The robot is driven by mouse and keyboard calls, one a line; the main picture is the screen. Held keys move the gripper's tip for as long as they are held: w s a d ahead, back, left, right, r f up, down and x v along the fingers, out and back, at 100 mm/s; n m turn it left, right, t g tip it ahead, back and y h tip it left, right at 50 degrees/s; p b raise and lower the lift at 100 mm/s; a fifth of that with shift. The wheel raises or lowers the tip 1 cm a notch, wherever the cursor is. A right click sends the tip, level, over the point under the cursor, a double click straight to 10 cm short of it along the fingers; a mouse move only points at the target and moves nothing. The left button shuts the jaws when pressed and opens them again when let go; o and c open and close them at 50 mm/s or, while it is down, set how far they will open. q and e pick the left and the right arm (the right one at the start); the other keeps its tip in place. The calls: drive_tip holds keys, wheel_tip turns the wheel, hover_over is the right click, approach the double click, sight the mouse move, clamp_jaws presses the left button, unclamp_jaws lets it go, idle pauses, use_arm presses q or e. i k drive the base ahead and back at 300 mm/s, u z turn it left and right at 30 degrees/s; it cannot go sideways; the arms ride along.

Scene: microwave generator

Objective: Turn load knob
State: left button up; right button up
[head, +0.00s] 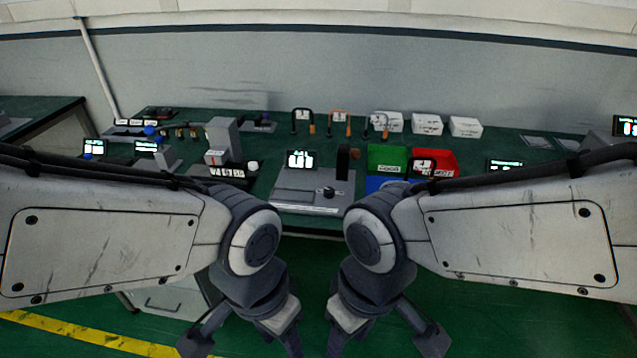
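A grey generator unit (300,190) with a small lit display (301,160) sits at the front edge of the green table. A small dark knob (328,192) is on its top panel, right of the middle; I cannot read a label, so I cannot confirm it is the load knob. My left gripper (242,338) and my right gripper (384,338) hang low in front of the table, fingers spread and empty. Both are well apart from the unit and the knob.
A grey upright device (222,140) stands left of the unit. Green (386,157), red (440,158) and blue (376,184) bins stand to its right. Several white boxes (427,124) and hanging tools (340,120) are at the back. Green floor (310,270) shows between my arms.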

sight(328, 192)
drive_tip(key=z, duration=1.35)
drive_tip(key=i, duration=0.85)
drive_tip(key=u, duration=2.2)
